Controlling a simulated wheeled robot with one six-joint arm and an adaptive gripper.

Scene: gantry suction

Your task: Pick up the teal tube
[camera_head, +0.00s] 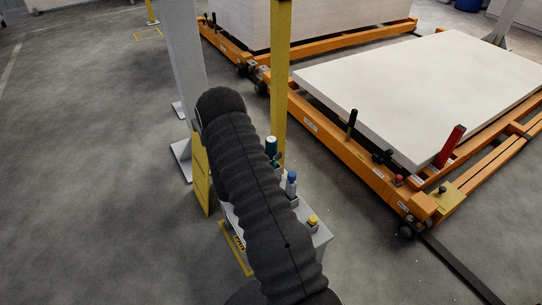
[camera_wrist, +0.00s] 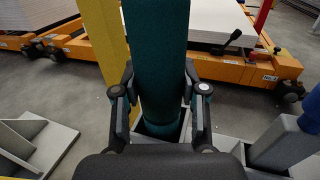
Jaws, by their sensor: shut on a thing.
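The teal tube (camera_wrist: 157,50) stands upright in the middle of the wrist view, its top out of frame. Its lower end is at a square opening in a grey holder (camera_wrist: 205,138); I cannot tell whether it is still seated. My gripper (camera_wrist: 159,72) has one finger on each side of the tube and is shut on it.
A blue-topped tube (camera_head: 291,182) and a yellow-topped one (camera_head: 313,220) stand nearer on the same grey stand (camera_head: 318,237). A yellow post (camera_head: 281,80) rises close behind the teal tube. Orange frames (camera_head: 335,140) carrying a white slab (camera_head: 415,85) lie to the right. Open floor lies left.

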